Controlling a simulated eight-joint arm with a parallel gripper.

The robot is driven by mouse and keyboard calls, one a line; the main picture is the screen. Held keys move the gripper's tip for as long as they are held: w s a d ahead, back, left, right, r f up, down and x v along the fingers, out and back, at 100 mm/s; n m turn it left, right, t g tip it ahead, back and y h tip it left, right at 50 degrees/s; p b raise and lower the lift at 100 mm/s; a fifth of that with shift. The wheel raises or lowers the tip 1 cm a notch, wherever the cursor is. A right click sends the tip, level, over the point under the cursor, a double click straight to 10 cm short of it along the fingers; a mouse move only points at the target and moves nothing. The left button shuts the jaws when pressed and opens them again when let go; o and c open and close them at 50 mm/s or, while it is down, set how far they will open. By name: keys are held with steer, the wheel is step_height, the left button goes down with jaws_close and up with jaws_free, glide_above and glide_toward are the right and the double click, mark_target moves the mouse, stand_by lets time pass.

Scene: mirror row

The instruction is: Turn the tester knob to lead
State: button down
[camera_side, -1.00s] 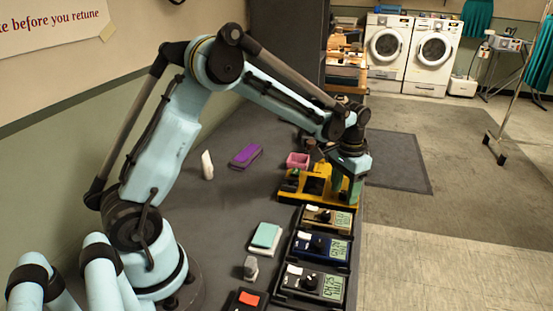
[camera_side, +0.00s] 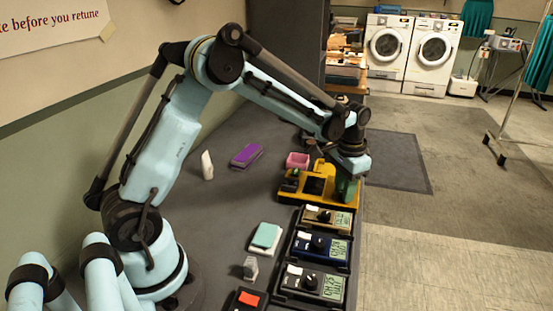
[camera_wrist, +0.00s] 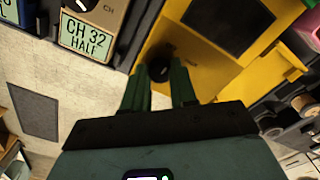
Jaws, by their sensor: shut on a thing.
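The yellow tester (camera_side: 287,188) stands at the far end of the device row, with a dark panel on its face. Its round black knob (camera_wrist: 160,68) shows in the wrist view, between the tips of my gripper's two green fingers (camera_wrist: 160,76). My gripper (camera_side: 346,188) is shut on the knob at the tester's right end in the side view, where the fingers and wrist hide the knob. Where the knob points, and any lead mark, cannot be made out.
A tan device (camera_side: 325,217) reading "CH 32 HALF" stands beside the tester, then a blue one (camera_side: 321,246) and a black one (camera_side: 312,283). A pink box (camera_side: 297,160), purple block (camera_side: 246,155) and teal-topped block (camera_side: 265,237) lie on the dark table. Open floor lies right.

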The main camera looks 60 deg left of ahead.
steer(key=m, duration=1.1)
steer(key=shift+m, duration=2.2)
steer(key=c, duration=0.9)
jaws_free()
step_height(320, 180, up, 12)
